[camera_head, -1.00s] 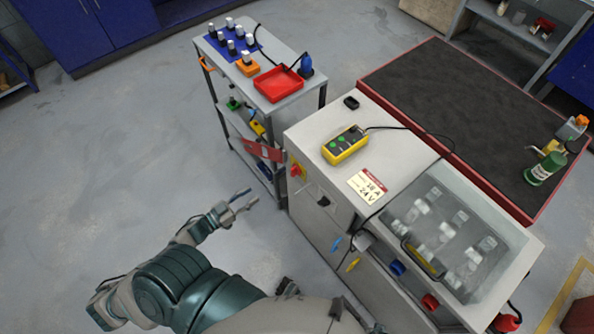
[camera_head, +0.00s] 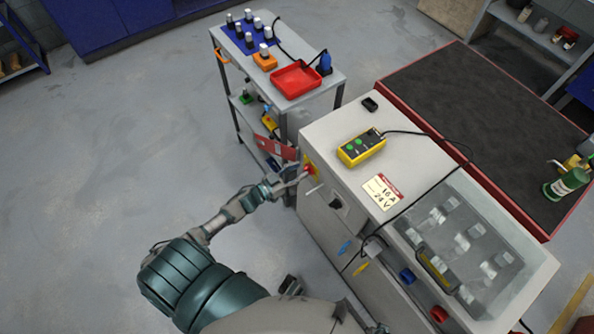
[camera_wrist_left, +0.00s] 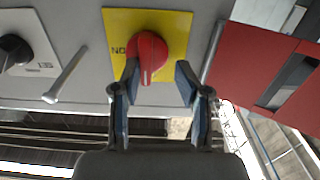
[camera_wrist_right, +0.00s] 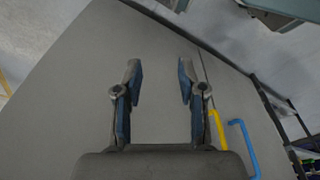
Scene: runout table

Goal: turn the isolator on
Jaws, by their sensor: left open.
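The isolator is a red rotary knob (camera_wrist_left: 148,57) on a yellow plate (camera_wrist_left: 176,25), on the front of the grey cabinet (camera_head: 322,222). In the left wrist view the knob's white mark points toward my gripper, and part of a printed label shows beside the knob. My left gripper (camera_wrist_left: 154,85) is open, with one finger on each side of the knob's near end; I cannot tell whether they touch it. In the head view the left gripper (camera_head: 300,178) is at the cabinet's upper left corner. My right gripper (camera_wrist_right: 158,82) is open and empty, facing a plain grey surface.
A black knob (camera_wrist_left: 15,50) and a metal lever (camera_wrist_left: 66,77) sit beside the isolator. A red panel (camera_wrist_left: 262,60) is close on the other side. A yellow pendant (camera_head: 361,147) lies on the cabinet top. A trolley (camera_head: 333,77) stands behind.

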